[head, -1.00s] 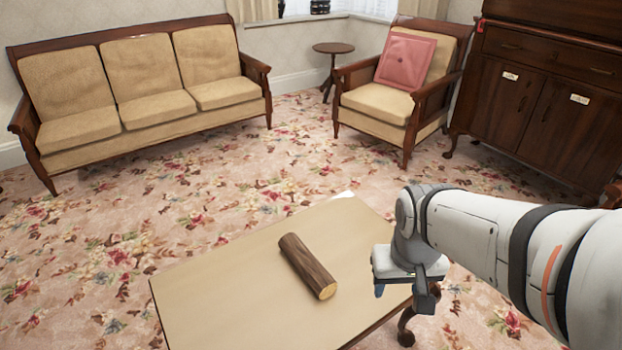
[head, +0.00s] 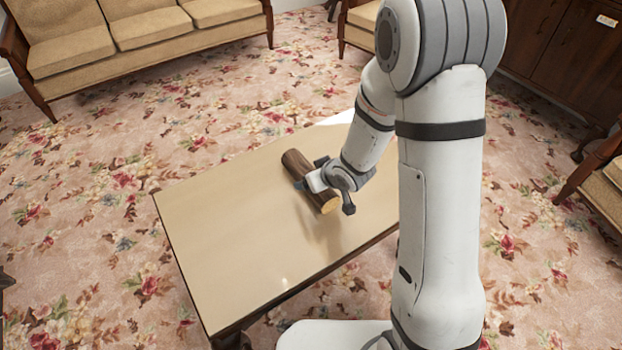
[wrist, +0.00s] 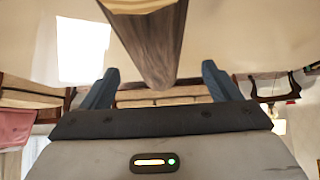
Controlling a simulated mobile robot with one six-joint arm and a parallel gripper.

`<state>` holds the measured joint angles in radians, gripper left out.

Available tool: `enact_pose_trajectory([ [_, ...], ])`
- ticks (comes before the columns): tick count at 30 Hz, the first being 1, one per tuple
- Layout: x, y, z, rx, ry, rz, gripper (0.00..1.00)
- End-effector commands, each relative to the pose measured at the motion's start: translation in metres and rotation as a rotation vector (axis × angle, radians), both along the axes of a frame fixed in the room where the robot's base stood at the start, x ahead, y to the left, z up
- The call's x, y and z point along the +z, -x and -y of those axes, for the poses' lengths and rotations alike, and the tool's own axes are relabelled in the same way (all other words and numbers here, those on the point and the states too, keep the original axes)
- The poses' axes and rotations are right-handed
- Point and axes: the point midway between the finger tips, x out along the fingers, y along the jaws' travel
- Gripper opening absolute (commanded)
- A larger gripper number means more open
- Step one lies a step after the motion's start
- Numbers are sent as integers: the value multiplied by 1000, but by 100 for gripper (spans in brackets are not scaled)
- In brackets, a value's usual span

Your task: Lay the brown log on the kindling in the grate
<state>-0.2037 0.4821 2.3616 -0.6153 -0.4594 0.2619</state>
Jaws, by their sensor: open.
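The brown log (head: 295,162) lies on the tan tabletop (head: 225,215), its bark dark and its near cut end pale. My gripper (head: 312,184) is at the log's middle, reaching over it from the right, and covers part of it. In the wrist view the log (wrist: 155,45) shows between my two spread blue fingers, with a visible gap on each side. The fingers are open and not closed on it. The grate and the kindling are not in view.
A beige sofa (head: 130,45) and part of an armchair (head: 360,22) stand beyond the table. Another chair (head: 600,190) is at the right edge. The tabletop around the log is clear. Flowered carpet (head: 90,200) surrounds the table.

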Motion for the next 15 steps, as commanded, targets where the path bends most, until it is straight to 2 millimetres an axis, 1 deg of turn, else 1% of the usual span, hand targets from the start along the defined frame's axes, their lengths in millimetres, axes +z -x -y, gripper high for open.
enact_pose_trajectory([
  [1, -7, -4, -2, 0, 0, 0, 83],
  [5, -18, -13, -6, -1, 1, 0, 83],
  [9, -35, -27, -12, -1, 2, 0, 83],
  [12, -44, -34, -17, -1, 2, -1, 83],
  [15, -47, -38, -19, -2, 2, 0, 83],
])
